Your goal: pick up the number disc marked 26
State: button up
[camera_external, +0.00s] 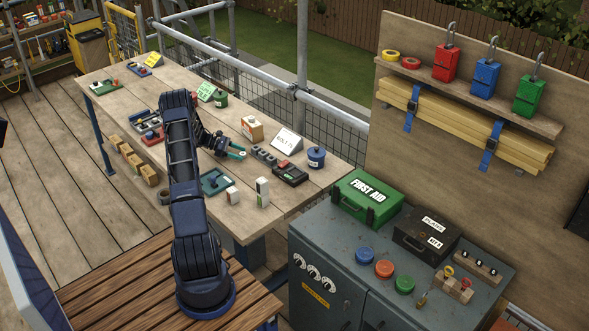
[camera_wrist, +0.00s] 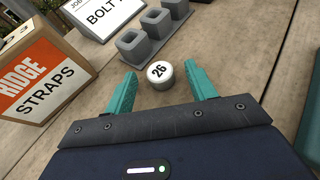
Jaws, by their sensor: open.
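The number disc marked 26 (camera_wrist: 159,72) is a small white round piece with black digits. In the wrist view it lies on the wooden workbench, between the teal fingertips and slightly ahead of the gap's middle. My gripper (camera_wrist: 162,88) is open, with one finger on each side of the disc and no clear contact. In the external view my gripper (camera_external: 236,152) is low over the workbench (camera_external: 150,92), and I cannot make out the disc there.
A grey block with square sockets (camera_wrist: 150,32) stands just beyond the disc. A "RIDGE STRAPS" box (camera_wrist: 38,75) stands close on the left, also in the external view (camera_external: 251,128). A "BOLT" sign (camera_wrist: 100,12) is behind.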

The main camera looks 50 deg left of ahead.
jog(key=shift+w+d+f, duration=0.2)
jog(key=shift+w+d, duration=0.05)
jog(key=c, duration=1.1)
jog(key=shift+o, duration=0.2)
jog(key=shift+r, duration=0.1)
